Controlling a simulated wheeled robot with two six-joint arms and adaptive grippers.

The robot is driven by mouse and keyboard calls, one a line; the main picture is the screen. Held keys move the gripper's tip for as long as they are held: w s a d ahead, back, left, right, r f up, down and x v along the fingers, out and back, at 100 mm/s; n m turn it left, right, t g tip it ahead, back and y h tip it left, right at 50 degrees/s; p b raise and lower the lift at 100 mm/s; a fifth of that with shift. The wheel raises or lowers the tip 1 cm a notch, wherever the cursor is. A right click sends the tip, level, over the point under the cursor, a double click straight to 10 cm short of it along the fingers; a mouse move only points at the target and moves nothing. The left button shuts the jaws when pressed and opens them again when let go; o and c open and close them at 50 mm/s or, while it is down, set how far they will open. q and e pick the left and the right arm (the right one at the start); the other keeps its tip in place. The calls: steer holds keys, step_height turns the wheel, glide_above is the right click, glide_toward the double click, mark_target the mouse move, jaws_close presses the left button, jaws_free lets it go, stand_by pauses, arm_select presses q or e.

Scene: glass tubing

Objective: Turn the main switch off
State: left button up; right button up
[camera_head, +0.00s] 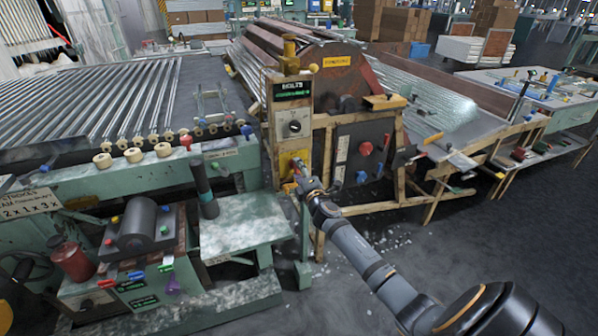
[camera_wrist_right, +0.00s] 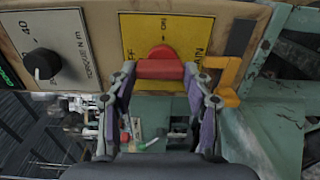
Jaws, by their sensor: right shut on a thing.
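The main switch is a red knob with a bar handle (camera_wrist_right: 160,69) on a yellow plate (camera_wrist_right: 185,30) in the right wrist view. The plate carries partly readable lettering, with what looks like MAIN at the right. My right gripper (camera_wrist_right: 161,76) is shut on the red handle, one finger at each end. In the head view the yellow plate (camera_head: 286,166) sits low on the wooden control post, and my right gripper (camera_head: 298,177) reaches it from the lower right. The switch is mostly hidden there. My left gripper is not in view.
A black torque dial (camera_wrist_right: 42,64) is beside the plate, and an orange bracket (camera_wrist_right: 228,80) is close to one finger. In the head view a dark panel with a red knob (camera_head: 366,149) stands right of the post. Open floor (camera_head: 440,250) lies at the lower right.

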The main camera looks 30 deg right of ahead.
steer(key=o, duration=1.2)
steer(key=shift+c, duration=0.2)
steer(key=v, duration=1.2)
steer(key=shift+f, duration=0.1)
